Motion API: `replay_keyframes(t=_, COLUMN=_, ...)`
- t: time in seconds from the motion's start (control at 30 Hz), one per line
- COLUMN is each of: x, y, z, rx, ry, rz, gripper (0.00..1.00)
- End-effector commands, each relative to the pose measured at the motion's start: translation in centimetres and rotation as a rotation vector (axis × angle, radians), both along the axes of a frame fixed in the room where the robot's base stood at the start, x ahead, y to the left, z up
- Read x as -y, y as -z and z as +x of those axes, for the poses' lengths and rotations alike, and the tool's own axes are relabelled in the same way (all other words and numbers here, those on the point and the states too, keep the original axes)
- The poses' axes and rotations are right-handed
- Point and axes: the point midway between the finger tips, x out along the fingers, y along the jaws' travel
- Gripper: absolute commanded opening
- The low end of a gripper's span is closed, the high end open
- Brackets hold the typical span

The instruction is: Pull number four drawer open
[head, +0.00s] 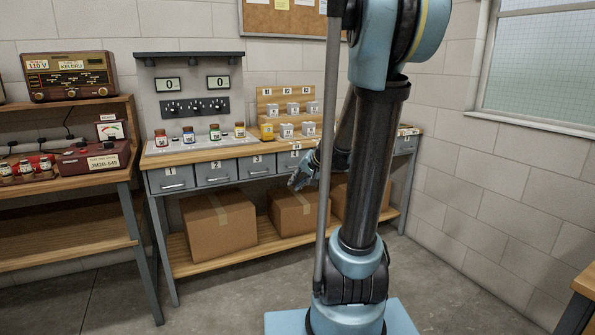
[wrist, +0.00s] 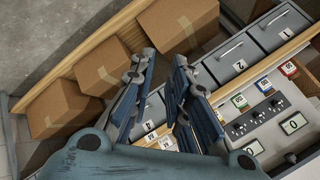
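The number four drawer (head: 284,162) is a grey drawer front under the bench top in the head view, partly hidden by my arm. It looks closed. In the wrist view its label and part of its front (wrist: 151,122) show between my fingers. My gripper (head: 300,179) is in front of and slightly below that drawer in the head view. In the wrist view my gripper (wrist: 164,58) has two blue-padded fingers spread apart with nothing between them. The drawer's handle is not clear, and I cannot tell whether a finger touches the drawer.
Drawers one (head: 171,178), two (head: 215,173) and three (head: 257,165) are closed in the same row. Cardboard boxes (head: 219,221) stand on the shelf below. Jars and a meter panel (head: 190,92) are on the bench top. The floor in front is clear.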

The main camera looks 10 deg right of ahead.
Motion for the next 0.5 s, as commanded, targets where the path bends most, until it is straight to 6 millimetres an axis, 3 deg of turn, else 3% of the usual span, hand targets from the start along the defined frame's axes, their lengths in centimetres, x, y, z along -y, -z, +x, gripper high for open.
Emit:
replay_keyframes(t=0.1, x=0.4, y=-0.2, z=3.8, rx=0.036, ry=0.052, rz=0.073, gripper=0.17)
replay_keyframes(t=0.5, x=3.2, y=0.7, z=15.1, rx=0.153, ry=0.239, rz=0.328, gripper=0.17)
